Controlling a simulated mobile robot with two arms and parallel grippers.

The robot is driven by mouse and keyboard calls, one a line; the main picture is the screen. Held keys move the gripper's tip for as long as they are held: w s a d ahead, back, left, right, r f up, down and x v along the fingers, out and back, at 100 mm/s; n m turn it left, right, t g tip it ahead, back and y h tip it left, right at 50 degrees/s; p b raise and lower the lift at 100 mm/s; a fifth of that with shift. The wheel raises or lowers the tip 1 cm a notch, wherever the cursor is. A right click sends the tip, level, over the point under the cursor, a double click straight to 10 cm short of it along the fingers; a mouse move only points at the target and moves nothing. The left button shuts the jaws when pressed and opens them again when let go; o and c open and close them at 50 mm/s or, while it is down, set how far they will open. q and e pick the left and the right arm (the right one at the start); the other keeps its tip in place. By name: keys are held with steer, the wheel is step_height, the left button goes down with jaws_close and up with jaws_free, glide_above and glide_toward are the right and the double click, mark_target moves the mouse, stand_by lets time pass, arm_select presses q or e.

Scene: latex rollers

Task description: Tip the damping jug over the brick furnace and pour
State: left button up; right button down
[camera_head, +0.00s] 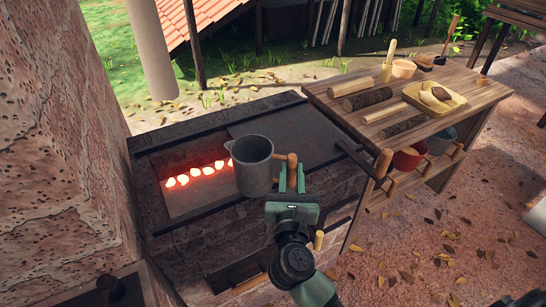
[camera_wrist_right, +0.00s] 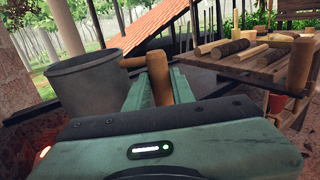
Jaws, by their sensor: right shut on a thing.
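The damping jug (camera_head: 252,168) is a grey metal jug with a wooden side handle (camera_head: 291,172). It is upright, in front of the glowing coals (camera_head: 196,174) in the head view, at the right end of their row. My right gripper (camera_head: 292,182) is shut on the jug's handle, to the right of the jug body. In the right wrist view the jug (camera_wrist_right: 84,82) is at the left and the handle (camera_wrist_right: 159,78) stands between the fingers. The brick furnace (camera_head: 180,245) has an open bed with red coals at its left. My left gripper is not in view.
A wooden table (camera_head: 440,118) right of the furnace holds logs (camera_head: 367,98), a yellow tray (camera_head: 455,105) and a small bowl (camera_head: 403,68). A wooden-handled tool (camera_head: 383,162) juts from its near left edge. A brick wall (camera_head: 60,130) rises close on the left.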

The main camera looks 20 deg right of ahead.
mark_target(274, 157)
steer(key=shift+g+h, duration=0.5)
steer(key=w+a+r, duration=0.1)
steer(key=w, duration=0.1)
steer(key=w+r+p, duration=0.1)
steer(key=w, duration=0.1)
steer(key=w+a+r+p, duration=0.1)
steer(key=shift+w+a, duration=0.3)
steer(key=shift+w, duration=0.1)
steer(key=shift+d+n+p, duration=0.1)
steer(key=shift+n+p, duration=0.6)
steer(key=shift+p, duration=0.2)
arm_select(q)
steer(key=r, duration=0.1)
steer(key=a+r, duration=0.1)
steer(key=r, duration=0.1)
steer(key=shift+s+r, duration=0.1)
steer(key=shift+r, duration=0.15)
arm_select(e)
steer(key=shift+s+f, duration=0.1)
